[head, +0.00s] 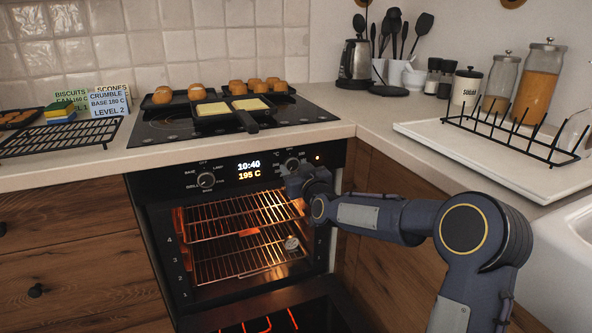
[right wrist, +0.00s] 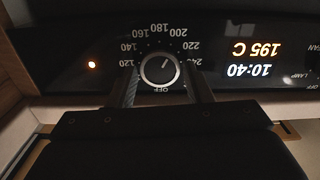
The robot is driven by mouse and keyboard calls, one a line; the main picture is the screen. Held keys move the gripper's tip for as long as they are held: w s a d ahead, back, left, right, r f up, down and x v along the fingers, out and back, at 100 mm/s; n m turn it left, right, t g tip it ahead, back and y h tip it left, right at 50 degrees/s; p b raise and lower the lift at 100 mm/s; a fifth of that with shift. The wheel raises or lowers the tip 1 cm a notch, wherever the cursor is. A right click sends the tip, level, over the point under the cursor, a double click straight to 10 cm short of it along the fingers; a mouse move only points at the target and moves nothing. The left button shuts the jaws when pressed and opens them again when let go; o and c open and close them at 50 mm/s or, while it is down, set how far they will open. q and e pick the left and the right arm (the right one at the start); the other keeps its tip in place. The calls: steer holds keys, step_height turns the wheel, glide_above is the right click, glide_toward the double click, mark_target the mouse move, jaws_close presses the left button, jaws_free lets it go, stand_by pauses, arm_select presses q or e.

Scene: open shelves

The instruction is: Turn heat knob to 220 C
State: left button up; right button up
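The heat knob (right wrist: 160,70) is a round dark dial with a light rim on the black oven panel. Its pointer tilts toward the numbers near 200 in the upside-down right wrist view. It also shows in the head view (head: 292,164), partly covered by my right gripper. The oven display (head: 248,171) reads 10:40 and 195 C. My right gripper (right wrist: 163,88) is open, one finger on each side of the knob. A gap shows between each finger and the knob; contact is not visible. My left gripper is not in view.
The oven door is open, with wire racks (head: 240,222) inside and glowing orange light. Another knob (head: 206,181) sits left of the display. The hob (head: 165,130) above carries trays of buns. A dish rack (head: 510,131) stands at the right on the counter.

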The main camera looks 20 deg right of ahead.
steer(key=c, duration=0.6)
steer(key=shift+f+m+b, duration=0.15)
steer(key=shift+m+b, duration=0.95)
steer(key=shift+b, duration=0.05)
steer(key=shift+m+b, duration=0.95)
steer(key=shift+m, duration=0.25)
steer(key=shift+m+b, duration=0.3)
steer(key=shift+m, duration=0.2)
steer(key=o, duration=1)
steer(key=shift+s+r, duration=0.15)
steer(key=shift+r, duration=0.05)
